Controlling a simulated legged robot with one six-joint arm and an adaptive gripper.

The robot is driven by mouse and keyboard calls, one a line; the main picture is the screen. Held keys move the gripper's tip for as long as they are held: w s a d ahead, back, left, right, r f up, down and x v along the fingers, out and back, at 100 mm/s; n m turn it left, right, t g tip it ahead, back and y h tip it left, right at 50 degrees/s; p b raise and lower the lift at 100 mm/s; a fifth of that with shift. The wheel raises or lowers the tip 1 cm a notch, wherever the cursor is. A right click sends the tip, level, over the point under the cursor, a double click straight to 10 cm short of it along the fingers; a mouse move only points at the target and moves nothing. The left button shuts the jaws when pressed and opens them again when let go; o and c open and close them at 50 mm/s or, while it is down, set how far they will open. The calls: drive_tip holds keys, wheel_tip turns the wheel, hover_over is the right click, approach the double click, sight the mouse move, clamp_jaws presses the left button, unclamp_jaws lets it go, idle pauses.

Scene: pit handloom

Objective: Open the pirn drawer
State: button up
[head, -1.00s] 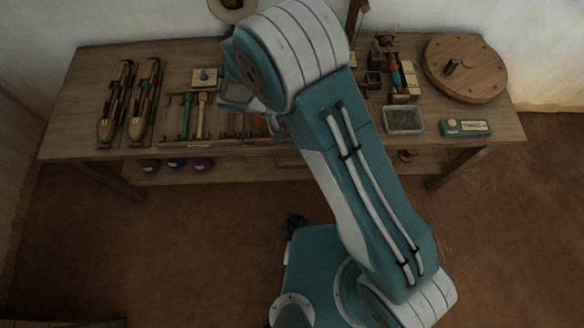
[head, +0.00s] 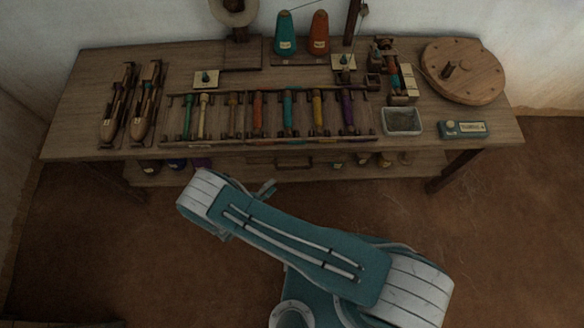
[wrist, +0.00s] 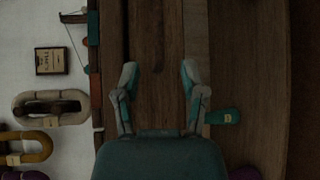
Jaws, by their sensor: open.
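My gripper (wrist: 158,76) shows in the wrist view with its two fingers spread apart and nothing between them. Brown wood planks fill the view beyond the fingertips. In the head view my folded arm is in front of the workbench (head: 85,80), low near its front edge, and hides most of the gripper. I cannot clearly make out the pirn drawer. A small framed wooden shape (head: 295,162) shows dimly under the front edge, but I cannot tell whether it is the drawer. No handle is clear in the wrist view.
A rack (head: 270,140) of several coloured pirns lies on the bench. Two shuttles (head: 147,100) lie left; a grey tray (head: 403,121) and round wooden disc (head: 465,71) are right. Yarn hanks (wrist: 50,107) hang on the wall in the wrist view. Floor in front is open.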

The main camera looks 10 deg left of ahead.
sight(292, 169)
drive_tip(key=x, duration=1)
drive_tip(key=shift+w+d, duration=0.15)
drive_tip(key=shift+w, duration=0.1)
drive_tip(key=shift+c, duration=0.4)
clamp_jaws()
